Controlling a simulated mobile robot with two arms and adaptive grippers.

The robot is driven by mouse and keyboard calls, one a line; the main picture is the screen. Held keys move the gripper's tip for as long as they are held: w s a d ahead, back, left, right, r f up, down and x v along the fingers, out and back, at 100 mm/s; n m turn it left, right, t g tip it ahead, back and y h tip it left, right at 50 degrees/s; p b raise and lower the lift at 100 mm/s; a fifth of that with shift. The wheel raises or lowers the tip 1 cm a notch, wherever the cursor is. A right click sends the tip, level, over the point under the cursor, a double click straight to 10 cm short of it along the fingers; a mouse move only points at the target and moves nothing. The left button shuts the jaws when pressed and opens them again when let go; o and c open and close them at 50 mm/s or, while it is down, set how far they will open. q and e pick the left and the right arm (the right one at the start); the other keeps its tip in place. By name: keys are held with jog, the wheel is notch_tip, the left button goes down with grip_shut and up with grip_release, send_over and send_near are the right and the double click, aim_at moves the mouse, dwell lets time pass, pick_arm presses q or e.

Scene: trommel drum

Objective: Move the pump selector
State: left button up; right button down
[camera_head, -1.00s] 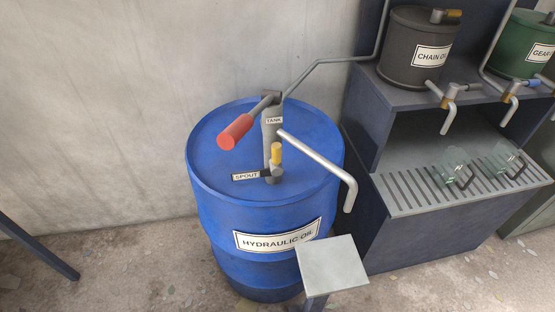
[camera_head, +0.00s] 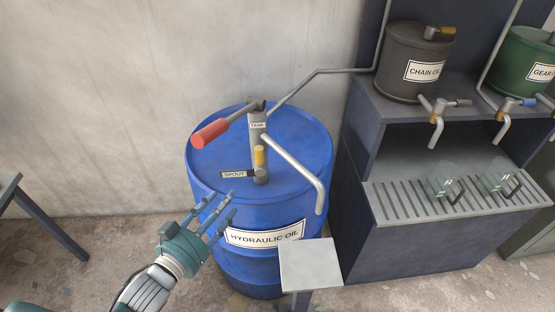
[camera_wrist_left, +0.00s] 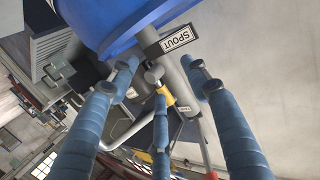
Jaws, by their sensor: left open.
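The pump selector (camera_head: 259,156) is a small yellow-handled lever on the grey pump column (camera_head: 259,142), which stands on a blue hydraulic oil drum (camera_head: 209,182). Its handle points up towards the TANK label (camera_head: 258,125). The SPOUT label (camera_head: 234,174) sticks out to the left at its base. My left gripper (camera_head: 222,207) is open and empty, in front of the drum, below and left of the selector. My right gripper is out of view.
A red-gripped pump handle (camera_head: 210,133) reaches left above the drum. A bent spout pipe (camera_head: 297,160) reaches right. A small grey stand (camera_head: 310,263) is at the drum's front right. A dark cabinet (camera_head: 400,245) with oil tanks stands on the right.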

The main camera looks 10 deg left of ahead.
pick_arm(q)
jog(key=t+h, duration=0.1)
jog(key=h, duration=0.1)
send_near(259, 157)
jog(key=shift+m, duration=0.4)
jog(key=p+x, duration=0.1)
jog(key=x, duration=0.3)
jog(key=p+x, duration=0.1)
jog(key=x, duration=0.2)
jog(key=shift+d+r+p, duration=0.1)
jog(key=shift+r+p, duration=0.15)
jog(key=shift+p, duration=0.1)
jog(key=shift+x, duration=0.8)
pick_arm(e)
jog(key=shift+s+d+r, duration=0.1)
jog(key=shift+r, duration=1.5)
pick_arm(q)
jog(key=shift+f, duration=0.15)
jog(key=shift+c, duration=0.4)
grip_shut()
